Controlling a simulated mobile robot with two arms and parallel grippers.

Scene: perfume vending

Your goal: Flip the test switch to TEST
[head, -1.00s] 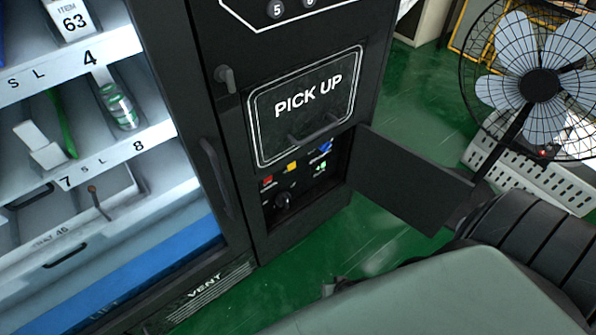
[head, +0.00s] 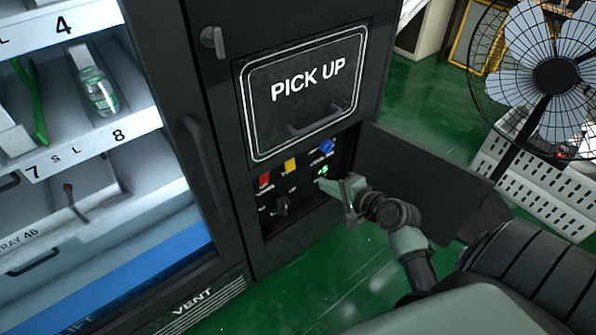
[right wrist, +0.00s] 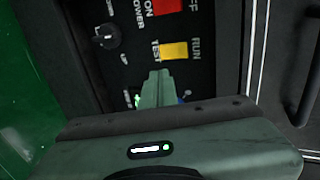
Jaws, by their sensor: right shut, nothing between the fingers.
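The yellow test switch (head: 290,166) sits on the control panel in the open compartment below the PICK UP flap. In the right wrist view the yellow switch (right wrist: 174,51) lies between the words TEST on its left and RUN on its right. I cannot tell which side is pressed. My right gripper (head: 326,189) is shut and empty at the compartment's right side. In the right wrist view its closed fingertips (right wrist: 158,74) are just below the yellow switch, and I cannot tell whether they touch the panel. My left gripper is not in view.
A red power switch (head: 265,180), a blue switch (head: 327,147) and a black knob (head: 282,206) share the panel. The open compartment door (head: 418,180) stands right of my gripper. A fan (head: 555,76) stands farther right on the green floor.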

